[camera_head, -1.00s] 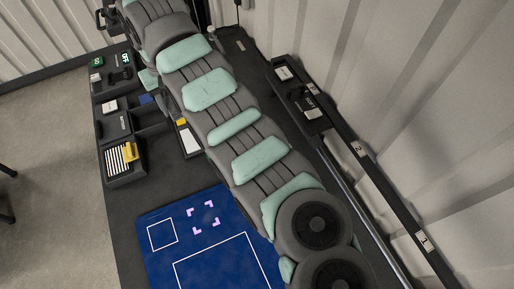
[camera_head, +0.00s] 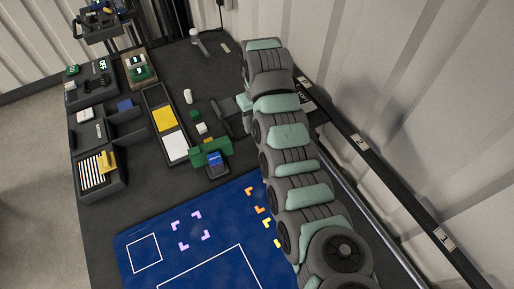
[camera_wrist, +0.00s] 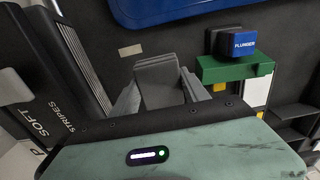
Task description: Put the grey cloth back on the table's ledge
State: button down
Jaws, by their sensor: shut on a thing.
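The grey cloth (camera_wrist: 158,85) shows in the wrist view as a folded grey slab between the two fingers of my gripper (camera_wrist: 160,100), which is shut on it. The ledge with the label "STRIPES" (camera_wrist: 88,100) lies just left of the gripper, and the word "SOFT" shows beside it. In the head view the dark ledge (camera_head: 395,187) runs along the wall on the right. My arm reaches up the picture beside it and hides the gripper and the cloth there.
A green holder (camera_head: 196,158) with a blue plunger (camera_head: 215,160) stands on the table, right of the gripper in the wrist view. A blue mat (camera_head: 135,262) lies at the front. Trays with small items stand at the left. A tray with yellow and white pads (camera_head: 165,119) stands mid-table.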

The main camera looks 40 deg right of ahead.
send_over(257, 151)
notch_tip(257, 151, down, 9)
jog(key=shift+s+a, duration=0.1)
jog(key=shift+f, duration=0.4)
jog(key=shift+f+b, duration=0.35)
jog(key=shift+f, duration=1.6)
jog(key=shift+f, duration=0.2)
jog(key=c, duration=0.6)
grip_release()
jog(key=shift+o, duration=0.2)
notch_tip(257, 151, up, 12)
jog(key=shift+r+p, duration=0.2)
jog(key=shift+p, duration=0.2)
